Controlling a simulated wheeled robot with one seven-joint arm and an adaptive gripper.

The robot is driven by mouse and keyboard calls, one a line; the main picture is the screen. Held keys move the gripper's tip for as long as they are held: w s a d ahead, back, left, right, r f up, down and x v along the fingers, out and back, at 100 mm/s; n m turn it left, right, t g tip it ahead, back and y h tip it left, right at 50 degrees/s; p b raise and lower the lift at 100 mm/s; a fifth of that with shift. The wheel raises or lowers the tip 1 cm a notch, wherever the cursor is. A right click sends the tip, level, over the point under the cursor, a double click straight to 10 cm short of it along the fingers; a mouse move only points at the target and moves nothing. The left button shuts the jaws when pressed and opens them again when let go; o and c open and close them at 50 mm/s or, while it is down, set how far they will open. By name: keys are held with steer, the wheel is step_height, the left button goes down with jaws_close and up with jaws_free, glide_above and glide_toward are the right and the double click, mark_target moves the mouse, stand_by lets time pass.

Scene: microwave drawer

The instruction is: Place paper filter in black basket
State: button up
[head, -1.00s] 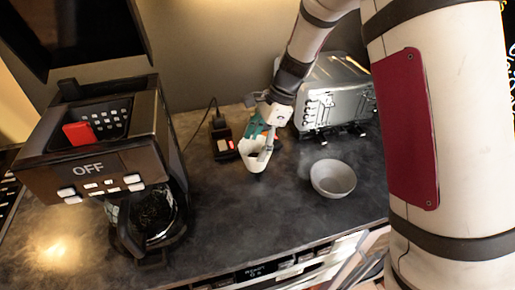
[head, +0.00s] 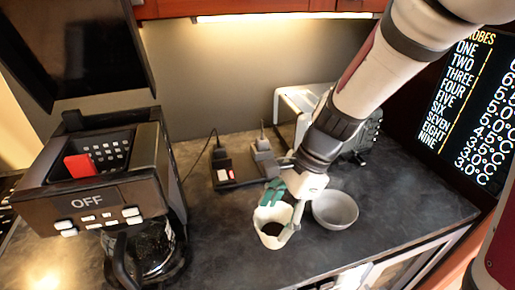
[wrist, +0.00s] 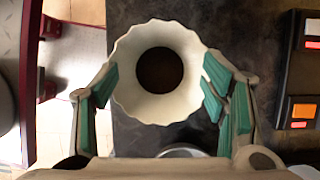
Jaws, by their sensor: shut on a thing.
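The paper filter (head: 270,238) is a white fluted cup with a dark brown bottom inside. My gripper (head: 284,208) is shut on it, with a green-padded finger on each side of its wall. In the wrist view the filter (wrist: 126,88) sits between the two fingers, its opening facing the camera. The black basket (head: 112,152) is the perforated compartment in the top of the coffee maker (head: 100,195), at the left. A red piece (head: 80,166) stands in or beside it. My gripper is well to the right of the basket.
A grey bowl (head: 335,212) stands right of the filter. A metal toaster (head: 300,100) is behind my arm. A dark device with a red light (head: 228,172) and a cord stands at the back. Bare counter (head: 215,235) lies between coffee maker and filter.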

steer(key=w+d+n+g+h, duration=0.1)
steer(key=w+d+n+h, duration=0.1)
steer(key=w+d+n, duration=0.3)
steer(key=w+d+n+g+h, duration=0.2)
steer(key=w+d+n, duration=0.4)
steer(key=w+n, duration=0.4)
steer(key=w, duration=0.3)
steer(key=shift+d+n+g, duration=0.15)
steer(key=shift+n+g, duration=0.15)
steer(key=shift+n, duration=0.1)
steer(key=shift+w+r, duration=0.1)
